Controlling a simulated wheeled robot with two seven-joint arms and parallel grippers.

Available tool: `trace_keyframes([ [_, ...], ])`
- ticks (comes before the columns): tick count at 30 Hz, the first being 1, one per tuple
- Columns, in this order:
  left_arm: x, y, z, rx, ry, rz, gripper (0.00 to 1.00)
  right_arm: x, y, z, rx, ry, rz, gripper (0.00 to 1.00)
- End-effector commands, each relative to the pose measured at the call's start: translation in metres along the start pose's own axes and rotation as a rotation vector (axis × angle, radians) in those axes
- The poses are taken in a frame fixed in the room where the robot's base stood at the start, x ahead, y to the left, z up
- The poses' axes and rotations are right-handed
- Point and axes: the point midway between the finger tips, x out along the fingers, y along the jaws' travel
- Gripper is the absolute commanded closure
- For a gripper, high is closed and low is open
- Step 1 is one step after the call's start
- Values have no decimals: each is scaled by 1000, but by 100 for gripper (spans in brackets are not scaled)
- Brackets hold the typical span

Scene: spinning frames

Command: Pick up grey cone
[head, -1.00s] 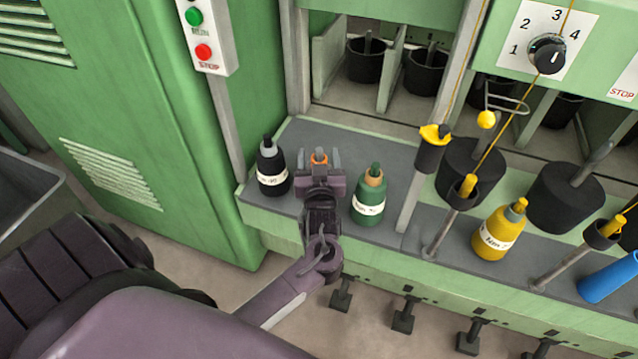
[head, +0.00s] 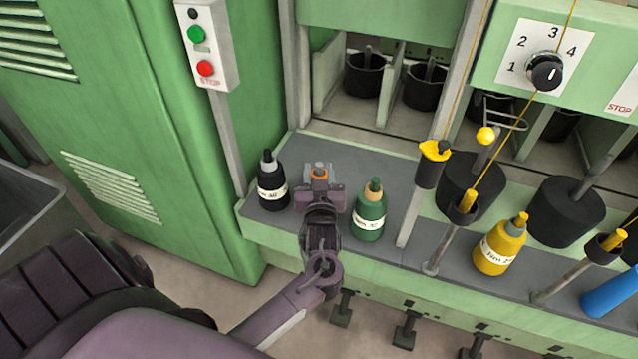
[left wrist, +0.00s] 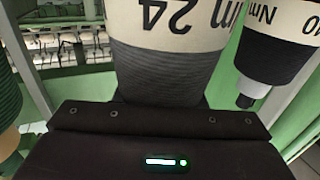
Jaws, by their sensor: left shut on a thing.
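The grey cone (left wrist: 165,75), wound with dark grey thread under a pale label reading "24", fills the top middle of the left wrist view. In the head view it is mostly hidden behind my left gripper (head: 318,174), with only its orange tip and a little grey showing. My left gripper is shut on the grey cone at the shelf, between the black cone and the green cone. I cannot tell whether the cone still touches the shelf. My right gripper is not in view.
A black cone (head: 271,184) stands close on the left and a green cone (head: 369,215) close on the right. A yellow cone (head: 500,248) stands farther right on the grey shelf (head: 385,160). A slanted metal post (head: 411,215) rises beyond the green cone.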

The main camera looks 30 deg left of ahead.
Motion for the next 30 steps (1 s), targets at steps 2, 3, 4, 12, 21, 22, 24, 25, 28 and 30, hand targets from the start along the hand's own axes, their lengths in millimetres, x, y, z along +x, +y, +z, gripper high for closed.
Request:
trace_keyframes([
  [2, 0, 0, -6, -3, 5, 0, 100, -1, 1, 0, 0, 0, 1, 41],
  [3, 0, 0, -9, -4, 5, 0, 100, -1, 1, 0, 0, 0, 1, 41],
  [4, 0, 0, -12, -4, 5, 0, 100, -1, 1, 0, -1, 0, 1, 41],
  [12, 0, 0, -71, -9, 9, -1, 100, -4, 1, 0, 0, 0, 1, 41],
  [21, 0, 0, -155, -8, 8, 0, 100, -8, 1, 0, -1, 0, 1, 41],
  [22, 0, 0, -161, -8, 8, 0, 100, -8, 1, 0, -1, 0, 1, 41],
  [24, 0, 0, -174, -7, 7, 0, 100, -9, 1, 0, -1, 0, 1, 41],
  [25, 0, 0, -179, -6, 7, -1, 100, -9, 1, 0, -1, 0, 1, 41],
  [28, 0, 0, -191, -4, 6, -1, 100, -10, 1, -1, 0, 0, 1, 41],
  [30, 0, 0, -196, -3, 6, -1, 100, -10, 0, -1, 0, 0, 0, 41],
])
